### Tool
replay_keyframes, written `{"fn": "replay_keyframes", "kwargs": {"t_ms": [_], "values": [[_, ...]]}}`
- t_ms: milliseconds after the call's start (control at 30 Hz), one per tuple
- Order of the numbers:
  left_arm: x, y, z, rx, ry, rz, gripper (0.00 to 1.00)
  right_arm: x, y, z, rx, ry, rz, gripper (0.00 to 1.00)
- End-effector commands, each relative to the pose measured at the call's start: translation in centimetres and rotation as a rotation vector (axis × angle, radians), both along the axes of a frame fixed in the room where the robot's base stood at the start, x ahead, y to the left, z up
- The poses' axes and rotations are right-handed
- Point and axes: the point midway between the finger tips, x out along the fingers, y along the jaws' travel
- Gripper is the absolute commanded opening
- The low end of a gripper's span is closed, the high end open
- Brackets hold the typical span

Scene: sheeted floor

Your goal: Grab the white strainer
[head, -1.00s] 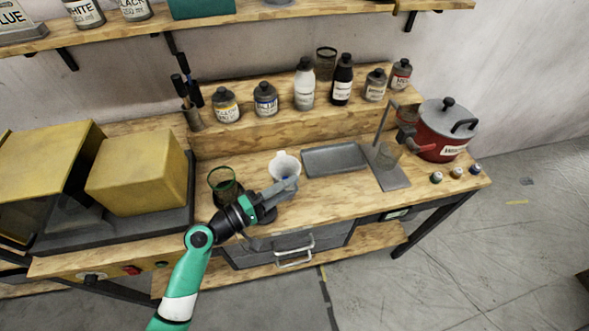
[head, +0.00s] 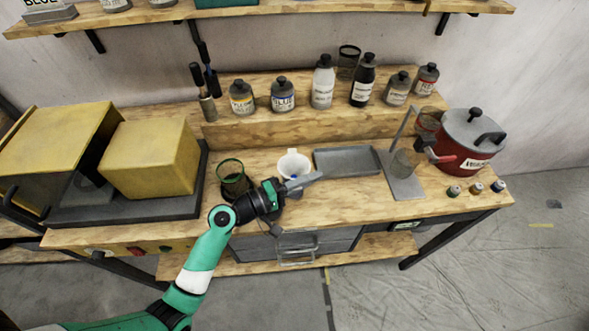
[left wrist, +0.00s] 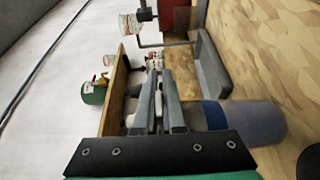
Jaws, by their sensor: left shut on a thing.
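The white strainer (head: 293,163) is a small white cup shape with a tab at its back rim, on the wooden bench between the green-rimmed glass and the grey tray. My left gripper (head: 313,179) is at its front right side, shut, and partly covers its lower part. In the left wrist view the fingers (left wrist: 159,102) are close together with a small pale piece between them. A grey-blue cup shape with a blue band (left wrist: 258,119) shows right beside the fingers. The exact grip point is hard to see. My right gripper is not in view.
The green-rimmed glass (head: 232,180) stands close to the left of the strainer. The grey tray (head: 347,161) lies to its right, then a metal stand (head: 405,183) and a red pot (head: 462,150). Several bottles line the raised shelf behind. A yellow box (head: 150,158) is at left.

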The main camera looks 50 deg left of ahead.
Motion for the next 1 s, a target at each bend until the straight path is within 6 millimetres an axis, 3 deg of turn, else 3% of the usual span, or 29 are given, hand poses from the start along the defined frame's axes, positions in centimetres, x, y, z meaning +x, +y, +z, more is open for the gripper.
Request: {"fn": "replay_keyframes", "kwargs": {"t_ms": [367, 600, 867, 1000], "values": [[0.0, 0.0, 0.4, 0.001, 0.0, 0.0, 0.0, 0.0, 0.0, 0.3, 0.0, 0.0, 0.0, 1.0], [0.0, 0.0, 3.9, 0.001, -0.002, -0.001, 0.0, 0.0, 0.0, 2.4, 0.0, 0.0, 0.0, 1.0], [-4.6, -2.2, 9.9, 0.003, -0.002, -0.001, 0.0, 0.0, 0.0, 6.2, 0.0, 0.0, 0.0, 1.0], [-8.3, -4.1, 11.2, 0.0, 0.003, 0.0, 0.0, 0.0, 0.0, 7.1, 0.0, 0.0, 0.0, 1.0]]}}
